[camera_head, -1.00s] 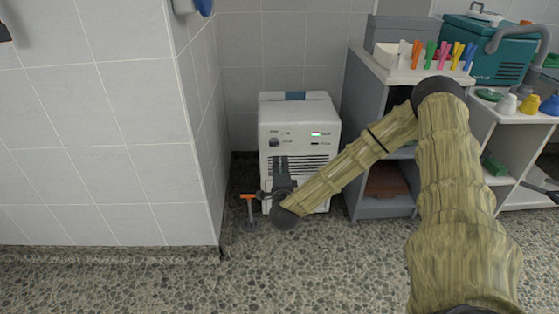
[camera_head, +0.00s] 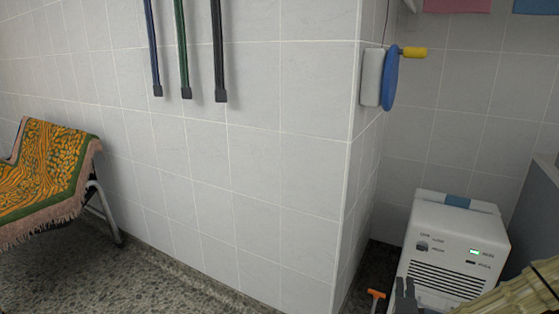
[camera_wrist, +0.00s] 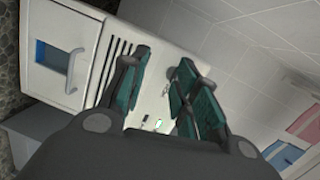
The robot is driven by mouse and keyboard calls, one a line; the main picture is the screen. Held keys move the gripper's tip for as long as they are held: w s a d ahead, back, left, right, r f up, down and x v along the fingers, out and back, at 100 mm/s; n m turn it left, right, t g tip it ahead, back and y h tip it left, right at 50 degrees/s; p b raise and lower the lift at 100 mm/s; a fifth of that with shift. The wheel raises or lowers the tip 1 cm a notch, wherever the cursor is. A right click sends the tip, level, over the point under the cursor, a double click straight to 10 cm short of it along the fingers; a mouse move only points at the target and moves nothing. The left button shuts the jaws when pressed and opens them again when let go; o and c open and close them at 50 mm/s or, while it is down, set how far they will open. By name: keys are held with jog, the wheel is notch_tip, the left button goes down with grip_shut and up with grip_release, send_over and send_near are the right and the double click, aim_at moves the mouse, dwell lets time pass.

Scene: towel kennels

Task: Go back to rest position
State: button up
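My gripper (camera_head: 405,296) shows at the bottom right of the head view, in front of a white machine (camera_head: 462,232) with vents and a lit green display. Most of my arm is outside that view. In the wrist view my gripper (camera_wrist: 162,88) is open, with its dark green finger pads apart and nothing between them. The white machine (camera_wrist: 153,82) lies behind the fingers there; I cannot tell whether they touch it.
An orange-handled tool (camera_head: 376,294) stands beside the machine, close to the tiled wall corner. A blue round item (camera_head: 390,78) hangs on the wall. A patterned towel (camera_head: 45,170) covers a chair at left. The floor (camera_head: 150,285) between is clear.

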jog(key=s+a+f+n+g+y, duration=0.75)
jog(key=s+a+f+n, duration=0.45)
jog(key=s+a+f, duration=0.6)
jog(key=s+f+n+g+p, duration=0.25)
jog(key=s+n+g, duration=0.6)
jog(key=s, duration=1.45)
notch_tip(320, 180, up, 37)
jog(key=h+p, duration=0.1)
jog(key=p, duration=3.6)
jog(key=shift+d+t, duration=0.15)
jog(key=shift+t, duration=0.25)
